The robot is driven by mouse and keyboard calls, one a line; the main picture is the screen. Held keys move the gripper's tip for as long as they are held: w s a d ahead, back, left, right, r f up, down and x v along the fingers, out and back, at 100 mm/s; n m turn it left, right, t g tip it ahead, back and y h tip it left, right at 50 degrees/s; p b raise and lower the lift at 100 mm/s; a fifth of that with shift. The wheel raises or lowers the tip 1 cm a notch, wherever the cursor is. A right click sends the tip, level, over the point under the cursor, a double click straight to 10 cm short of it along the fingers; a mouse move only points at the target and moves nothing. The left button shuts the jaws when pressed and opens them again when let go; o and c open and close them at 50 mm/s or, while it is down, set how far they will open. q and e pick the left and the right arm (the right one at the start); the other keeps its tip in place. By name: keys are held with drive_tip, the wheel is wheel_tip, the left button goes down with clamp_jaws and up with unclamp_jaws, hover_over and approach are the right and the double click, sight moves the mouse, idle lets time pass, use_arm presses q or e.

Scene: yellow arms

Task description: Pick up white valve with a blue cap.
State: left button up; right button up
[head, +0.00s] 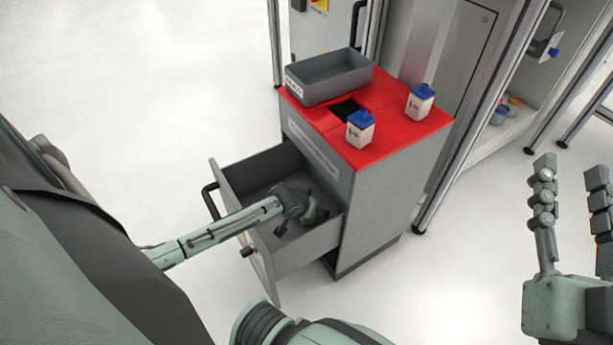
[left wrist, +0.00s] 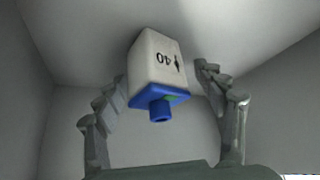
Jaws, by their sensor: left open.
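A white valve with a blue cap (left wrist: 158,62), marked 40, shows upside down in the left wrist view inside the grey drawer (head: 297,255). My left gripper (head: 306,207) reaches down into that drawer. Its fingers (left wrist: 160,82) stand open on either side of the valve, with gaps visible on both sides. In the head view this valve is hidden by my gripper. Two more white valves with blue caps stand upright on the red top, one near the front (head: 361,134) and one at the right (head: 418,106). My right gripper (head: 571,172) is open and empty at the far right.
The open drawer's walls closely surround my left gripper. A grey bin (head: 330,82) stands on the red cabinet top (head: 393,134), near a dark square opening (head: 345,109). A shelf unit (head: 480,150) stands behind. The floor (head: 480,270) to the right is clear.

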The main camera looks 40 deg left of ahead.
use_arm(q)
drive_tip(key=c, duration=1.3)
drive_tip(key=shift+r, duration=0.15)
drive_tip(key=shift+c, duration=0.2)
